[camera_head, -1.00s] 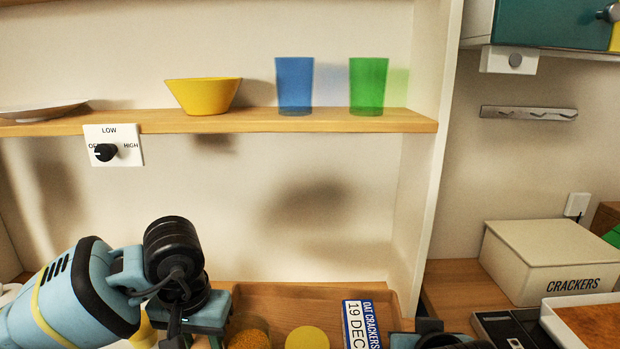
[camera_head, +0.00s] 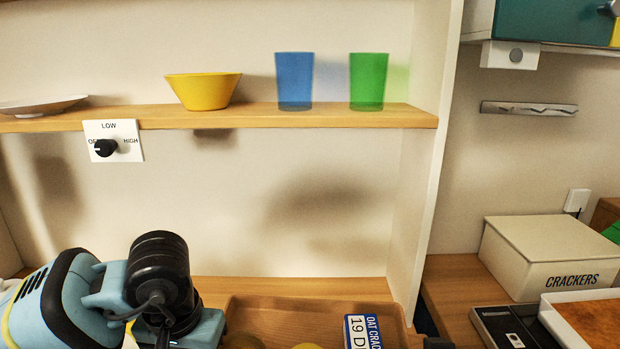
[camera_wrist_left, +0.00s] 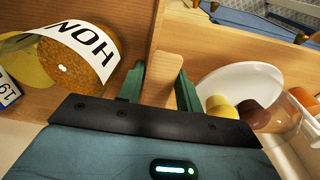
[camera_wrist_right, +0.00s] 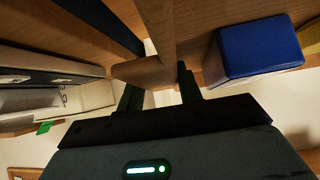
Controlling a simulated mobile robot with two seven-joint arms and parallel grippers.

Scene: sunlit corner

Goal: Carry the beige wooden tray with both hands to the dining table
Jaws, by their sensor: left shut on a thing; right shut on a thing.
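The beige wooden tray (camera_head: 285,312) is at the bottom of the head view, cut off by the frame edge. In it are a blue-and-white oat crackers box (camera_head: 362,332), a jar with a "HON" label (camera_wrist_left: 90,55) and round yellow tops, partly cut off. My left gripper (camera_wrist_left: 165,75) is shut on one tray wall in the left wrist view. My right gripper (camera_wrist_right: 155,80) is shut on the opposite wall in the right wrist view, beside the blue box (camera_wrist_right: 258,50). The dining table cannot be made out.
A shelf (camera_head: 330,116) above holds a yellow bowl (camera_head: 203,91), a blue cup (camera_head: 294,80), a green cup (camera_head: 368,80) and a plate. A crackers bin (camera_head: 550,260) stands on the right counter.

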